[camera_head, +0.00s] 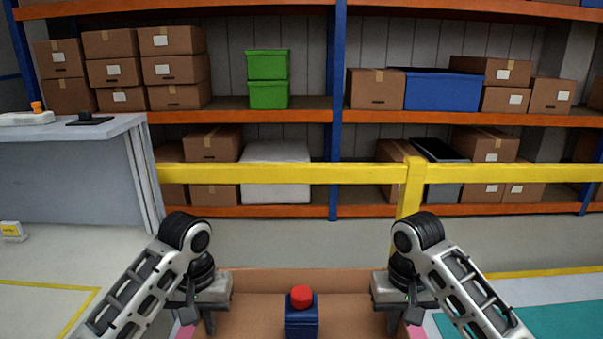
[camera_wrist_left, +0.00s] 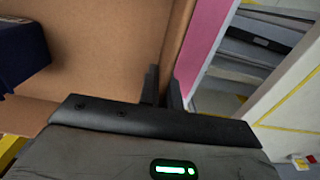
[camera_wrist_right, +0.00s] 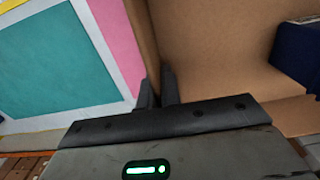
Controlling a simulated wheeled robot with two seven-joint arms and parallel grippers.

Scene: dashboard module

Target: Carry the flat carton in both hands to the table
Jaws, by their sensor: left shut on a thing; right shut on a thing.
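The flat carton (camera_head: 258,283) is an open brown box low in the middle of the head view, between my two arms. A dark blue thing with a red top (camera_head: 301,312) stands inside it. My left gripper (camera_head: 207,318) is shut on the carton's left wall; the left wrist view shows its fingers (camera_wrist_left: 162,88) around that wall. My right gripper (camera_head: 394,320) is shut on the right wall, its fingers (camera_wrist_right: 160,88) around it in the right wrist view. The near part of the carton is cut off. A grey-topped table (camera_head: 75,133) stands at the left.
A yellow rail (camera_head: 290,173) with a post (camera_head: 411,200) crosses ahead, before blue and orange shelving (camera_head: 337,120) full of boxes. An orange-topped thing (camera_head: 38,108) and a dark flat thing (camera_head: 88,118) are on the table. Grey floor (camera_head: 290,238) lies open before the rail.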

